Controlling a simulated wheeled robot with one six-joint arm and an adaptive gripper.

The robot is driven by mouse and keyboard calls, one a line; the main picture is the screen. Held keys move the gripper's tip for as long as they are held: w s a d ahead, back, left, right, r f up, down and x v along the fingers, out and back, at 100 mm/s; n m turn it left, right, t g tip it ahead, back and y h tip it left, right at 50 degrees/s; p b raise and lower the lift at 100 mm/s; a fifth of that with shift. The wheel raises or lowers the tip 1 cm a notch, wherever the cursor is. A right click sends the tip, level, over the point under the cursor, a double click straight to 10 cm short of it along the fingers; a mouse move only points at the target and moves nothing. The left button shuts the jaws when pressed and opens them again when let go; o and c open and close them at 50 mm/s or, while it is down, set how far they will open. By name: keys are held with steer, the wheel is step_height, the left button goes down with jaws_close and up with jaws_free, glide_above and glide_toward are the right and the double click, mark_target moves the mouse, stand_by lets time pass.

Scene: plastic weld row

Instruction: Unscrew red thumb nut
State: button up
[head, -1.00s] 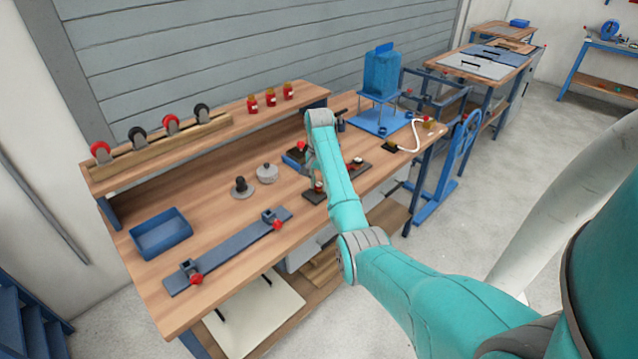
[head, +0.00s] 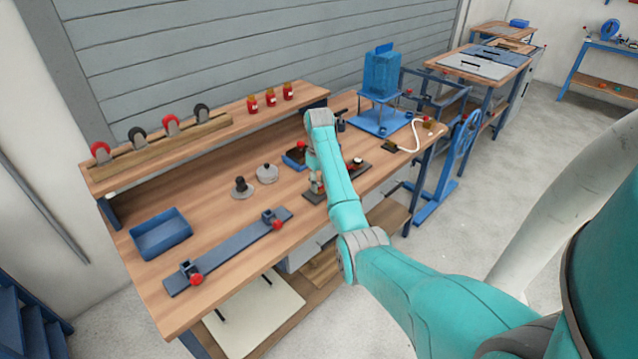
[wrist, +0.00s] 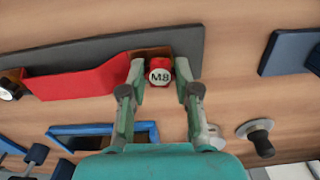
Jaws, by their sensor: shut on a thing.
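The red thumb nut (wrist: 160,66) has a pale round face marked M8 and sits on a dark plate (wrist: 185,42). The plate also shows in the head view (head: 314,197), lying on the wooden bench. My gripper (wrist: 161,84) is shut on the nut, one finger on each side of it. In the head view my gripper (head: 316,185) is down at the plate, and the nut is hidden there. The wrist view does not show the thread under the nut.
A red part (wrist: 75,84) lies along the same plate, with a black-rimmed white knob (wrist: 9,89) beyond it. A blue open frame (wrist: 100,130) and a disc with a dark knob (wrist: 258,137) are nearby. A blue bar with red knobs (head: 228,250) lies on the bench.

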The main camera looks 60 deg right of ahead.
steer(key=n, duration=0.5)
steer(key=o, duration=1)
steer(key=m, duration=0.4)
steer(key=shift+m, duration=0.4)
steer(key=m, duration=0.9)
steer(key=shift+m, duration=0.3)
steer(key=m, duration=0.5)
